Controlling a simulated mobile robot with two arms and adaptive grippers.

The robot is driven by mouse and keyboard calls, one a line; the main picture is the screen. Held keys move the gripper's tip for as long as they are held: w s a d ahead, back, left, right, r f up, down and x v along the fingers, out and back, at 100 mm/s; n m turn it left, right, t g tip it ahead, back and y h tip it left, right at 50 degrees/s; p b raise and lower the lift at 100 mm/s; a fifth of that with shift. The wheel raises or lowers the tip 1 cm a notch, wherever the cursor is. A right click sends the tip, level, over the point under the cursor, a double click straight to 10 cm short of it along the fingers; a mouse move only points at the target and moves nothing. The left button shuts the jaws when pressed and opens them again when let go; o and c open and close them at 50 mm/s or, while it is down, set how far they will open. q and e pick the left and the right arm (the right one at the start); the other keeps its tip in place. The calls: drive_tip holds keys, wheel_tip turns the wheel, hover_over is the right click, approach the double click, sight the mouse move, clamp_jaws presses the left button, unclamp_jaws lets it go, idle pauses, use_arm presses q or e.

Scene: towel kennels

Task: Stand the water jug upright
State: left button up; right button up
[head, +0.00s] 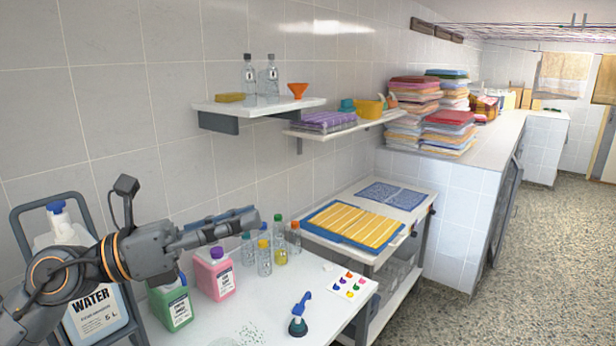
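The water jug (101,304) is at the far left in the head view. It is a whitish container with a blue cap (58,207) and a label reading WATER 5 L. It stands cap up, its lean in the picture much like that of the grey frame behind it. My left arm crosses in front of its upper part and hides some of it. My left gripper (256,219) is to the right of the jug, apart from it, above the white table and pointing right. The gap between its fingers is unclear from this side. My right gripper is not in view.
A green jug (172,306) and a pink jug (214,276) stand on the white table (262,299). Several small bottles (264,258) stand behind, below my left gripper.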

use_arm(q)
drive_tip(key=w+a+f+n+t+y, duration=0.2)
drive_tip(key=a+f+n+t+y, duration=0.5)
drive_tip(key=n, duration=0.9)
drive_tip(key=w+a+f+n+t+y, duration=0.4)
drive_tip(key=n+t+y, duration=0.4)
drive_tip(key=n, duration=0.8)
drive_tip(key=s+a+f+n+g+y, duration=0.2)
drive_tip(key=s+f+n+g+y, duration=0.15)
drive_tip(key=f, duration=0.55)
drive_tip(key=s+a+f+n+g+y, duration=0.25)
drive_tip(key=f+n+g, duration=0.2)
drive_tip(key=f, duration=0.55)
drive_tip(key=s+d+f+n+g+h, duration=0.15)
drive_tip(key=s+f+g, duration=0.35)
drive_tip(key=s+f, duration=0.55)
drive_tip(key=s+d+f+n+g+h, duration=0.1)
drive_tip(key=s+d+f+n+g, duration=0.35)
drive_tip(key=s, duration=0.85)
wheel_tip(320, 180, down, 30)
drive_tip(key=a+m+g+b, duration=0.2)
drive_tip(key=s+a+f+g+b, duration=0.1)
drive_tip(key=s+a+f, duration=0.1)
drive_tip(key=s+f, duration=1.5)
drive_tip(key=shift+s+a+f, duration=0.25)
drive_tip(key=shift+s+a, duration=0.05)
drive_tip(key=shift+a, duration=0.05)
